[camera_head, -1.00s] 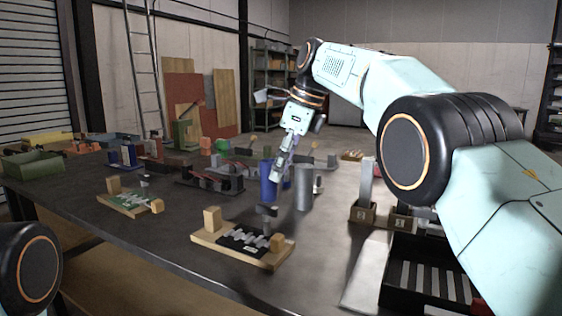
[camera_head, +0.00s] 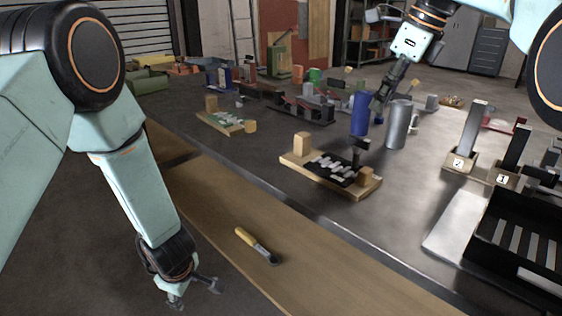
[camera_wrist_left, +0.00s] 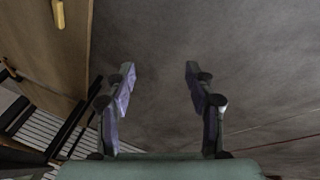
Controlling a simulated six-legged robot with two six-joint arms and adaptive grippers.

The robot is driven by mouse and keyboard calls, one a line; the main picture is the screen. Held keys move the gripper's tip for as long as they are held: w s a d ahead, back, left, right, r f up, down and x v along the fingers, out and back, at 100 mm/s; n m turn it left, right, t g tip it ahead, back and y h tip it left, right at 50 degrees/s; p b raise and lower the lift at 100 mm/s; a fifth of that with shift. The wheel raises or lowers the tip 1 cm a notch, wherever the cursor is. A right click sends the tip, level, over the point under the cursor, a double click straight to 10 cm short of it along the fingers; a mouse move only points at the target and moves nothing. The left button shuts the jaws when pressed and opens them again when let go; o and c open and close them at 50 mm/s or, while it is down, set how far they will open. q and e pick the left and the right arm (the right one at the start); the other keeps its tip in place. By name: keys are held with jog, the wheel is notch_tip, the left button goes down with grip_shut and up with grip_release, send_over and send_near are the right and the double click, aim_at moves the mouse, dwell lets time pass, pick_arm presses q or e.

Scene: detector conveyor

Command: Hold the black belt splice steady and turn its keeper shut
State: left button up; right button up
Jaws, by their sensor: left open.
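The black belt splice (camera_head: 333,166) lies on a wooden board with end blocks, mid-table near the front edge in the head view. Pale interlocking fingers cross its black base. A dark upright piece with a knob (camera_head: 358,152), perhaps the keeper, stands at its right end. My left gripper (camera_head: 195,296) hangs low at bottom left, in front of the table and well apart from the splice. In the left wrist view its two fingers (camera_wrist_left: 160,75) are spread, with nothing between them. My right gripper (camera_head: 382,100) is above and behind the splice, by a blue cylinder; its fingertips are unclear.
A green splice board (camera_head: 226,121) lies further left. A blue cylinder (camera_head: 360,114) and a grey cylinder (camera_head: 398,125) stand behind the black splice. Numbered blocks and a black tray (camera_head: 520,240) are at right. A yellow-handled tool (camera_head: 257,245) lies on the lower wooden shelf (camera_head: 330,265).

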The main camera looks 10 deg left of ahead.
aim_at(298, 144)
pick_arm(q)
jog(key=w+d+r+n+t+h, duration=0.25)
jog(key=w+r+n, duration=0.45)
jog(key=w+r, duration=0.5)
jog(key=w+d+r+n+t+h, duration=0.1)
jog(key=w+r+n+t, duration=0.4)
jog(key=w+r, duration=0.7)
jog(key=d, duration=0.2)
jog(key=s+d+r+h, duration=0.1)
jog(key=d, duration=0.1)
jog(key=d+h, duration=0.1)
jog(key=d, duration=0.1)
jog(key=shift+s+d+r+g+h, duration=0.15)
jog(key=shift+s+r+g+h, duration=0.1)
jog(key=shift+s+g, duration=0.1)
jog(key=d+h, duration=0.1)
jog(key=d, duration=0.1)
jog(key=d+r+h, duration=0.1)
jog(key=d, duration=0.2)
jog(key=d+h, duration=0.2)
jog(key=shift+d+r, duration=0.2)
jog(key=shift+d, duration=0.15)
jog(key=shift+s+d+r+t, duration=0.1)
jog(key=shift+d+r+t, duration=0.05)
jog(key=shift+d+t, duration=0.25)
jog(key=shift+w+d, duration=0.3)
jog(key=shift+x, duration=3.55)
jog(key=shift+s, duration=0.1)
